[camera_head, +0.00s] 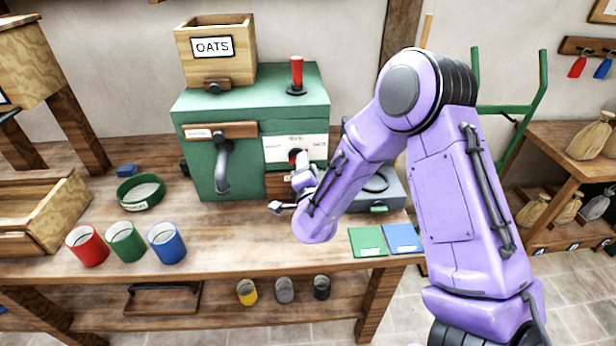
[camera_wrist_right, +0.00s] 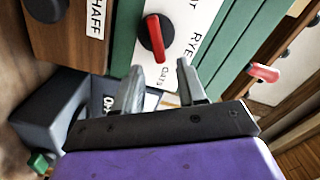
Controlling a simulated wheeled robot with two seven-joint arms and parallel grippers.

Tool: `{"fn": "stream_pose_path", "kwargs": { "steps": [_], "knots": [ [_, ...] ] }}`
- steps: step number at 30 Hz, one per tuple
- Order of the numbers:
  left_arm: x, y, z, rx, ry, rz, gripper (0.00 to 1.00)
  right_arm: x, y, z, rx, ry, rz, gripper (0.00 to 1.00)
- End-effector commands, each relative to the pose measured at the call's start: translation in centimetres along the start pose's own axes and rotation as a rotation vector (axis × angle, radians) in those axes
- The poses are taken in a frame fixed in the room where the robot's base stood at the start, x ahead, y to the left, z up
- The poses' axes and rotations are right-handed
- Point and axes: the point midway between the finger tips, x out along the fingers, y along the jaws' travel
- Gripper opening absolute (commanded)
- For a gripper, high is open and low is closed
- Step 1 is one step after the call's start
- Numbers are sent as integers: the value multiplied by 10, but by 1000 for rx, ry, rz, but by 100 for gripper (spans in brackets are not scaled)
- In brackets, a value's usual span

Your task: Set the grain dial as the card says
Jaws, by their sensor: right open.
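The grain dial (camera_wrist_right: 154,38) is a black round knob with a red bar across it, on a white plate (camera_wrist_right: 183,22). In the wrist view, the words OATS and RYE and part of another word show around it. The red bar's lower end lies towards OATS, but I cannot tell which end is the pointer. In the head view the dial (camera_head: 294,156) is on the green mill's front, partly hidden by my gripper. My right gripper (camera_wrist_right: 160,90) is open and empty, its fingers just short of the dial. I cannot identify the card. My left gripper is out of view.
The green mill (camera_head: 245,110) carries a wooden OATS box (camera_head: 240,62) and a red-handled lever (camera_head: 297,74). Red (camera_head: 87,246), green (camera_head: 126,242) and blue (camera_head: 166,243) cups stand at the bench's front left. A grey box (camera_head: 392,188) stands behind my arm.

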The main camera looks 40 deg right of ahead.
Motion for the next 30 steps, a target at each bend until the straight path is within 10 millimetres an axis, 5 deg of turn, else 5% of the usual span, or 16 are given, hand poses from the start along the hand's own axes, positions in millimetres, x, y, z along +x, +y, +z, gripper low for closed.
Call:
{"fn": "stream_pose_path", "kwargs": {
  "steps": [6,10,30],
  "knots": [
    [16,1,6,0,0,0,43,-52,2,3,-1,-3,-2,40],
    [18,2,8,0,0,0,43,-70,1,3,0,-4,-2,40],
    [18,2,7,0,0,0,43,-76,0,2,0,-2,0,40]
  ]
}}
